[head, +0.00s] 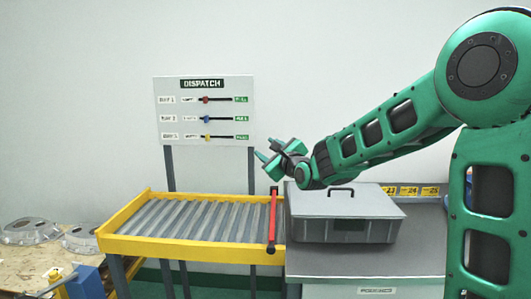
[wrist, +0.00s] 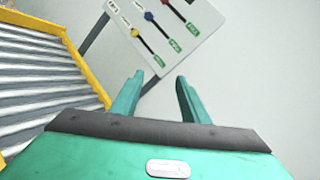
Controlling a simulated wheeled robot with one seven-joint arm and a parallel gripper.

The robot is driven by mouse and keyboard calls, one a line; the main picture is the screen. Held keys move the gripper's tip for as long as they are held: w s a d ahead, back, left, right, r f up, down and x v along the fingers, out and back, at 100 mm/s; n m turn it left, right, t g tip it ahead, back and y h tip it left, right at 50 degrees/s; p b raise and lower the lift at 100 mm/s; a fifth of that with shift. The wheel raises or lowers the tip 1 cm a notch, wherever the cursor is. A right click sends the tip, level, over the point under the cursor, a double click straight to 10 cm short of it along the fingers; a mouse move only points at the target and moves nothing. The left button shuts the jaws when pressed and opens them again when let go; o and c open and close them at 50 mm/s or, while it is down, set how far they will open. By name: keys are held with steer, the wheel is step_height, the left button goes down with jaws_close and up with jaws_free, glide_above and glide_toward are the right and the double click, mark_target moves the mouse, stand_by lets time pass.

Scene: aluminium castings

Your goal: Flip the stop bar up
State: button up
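The stop bar (head: 272,217) is a red bar with dark ends at the right end of the roller conveyor (head: 190,248). It stands raised above the yellow frame, between the conveyor and the grey case. My gripper (head: 264,162) is above and near the top of the bar, in front of the wall below the dispatch board. In the wrist view my gripper (wrist: 156,88) has its two green fingers apart with nothing between them. The stop bar is not visible in the wrist view; the conveyor's yellow frame (wrist: 85,68) shows at the left there.
A grey lidded case (head: 345,232) with a black handle stands on the metal table (head: 420,260) right of the conveyor. The dispatch board (head: 206,138) with red, blue and yellow sliders stands behind. Round castings (head: 30,231) lie on a bench at far left.

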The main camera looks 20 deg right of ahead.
steer(key=s+d, duration=0.2)
steer(key=s, duration=0.8)
steer(key=shift+s, duration=0.25)
steer(key=shift+f, duration=0.1)
